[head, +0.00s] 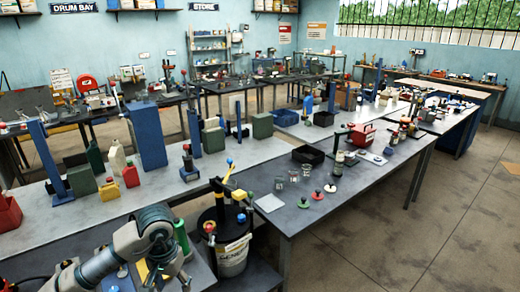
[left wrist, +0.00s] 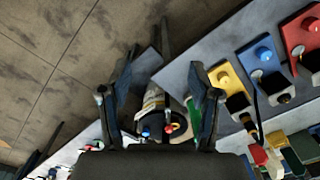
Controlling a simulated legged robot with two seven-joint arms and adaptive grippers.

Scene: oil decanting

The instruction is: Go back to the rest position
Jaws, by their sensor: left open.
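My left arm comes in at the lower left of the head view, over the near end of the bench. Its jaws are not clear there. In the left wrist view my left gripper (left wrist: 162,80) is open, its two dark fingers spread apart with nothing held. A drum with a pale label (left wrist: 153,100) shows beyond and between the fingers, apart from them as far as I can tell. In the head view a dark-topped drum (head: 233,258) with a yellow handle (head: 226,183) stands right of my arm. My right gripper is in neither view.
The near grey bench (head: 370,190) holds small glass beakers (head: 293,177), red and green knobs (head: 317,195) and a black tray (head: 307,154). A tall blue block (head: 147,135) and several cans stand on the left bench. Floor at the right (head: 420,240) is clear.

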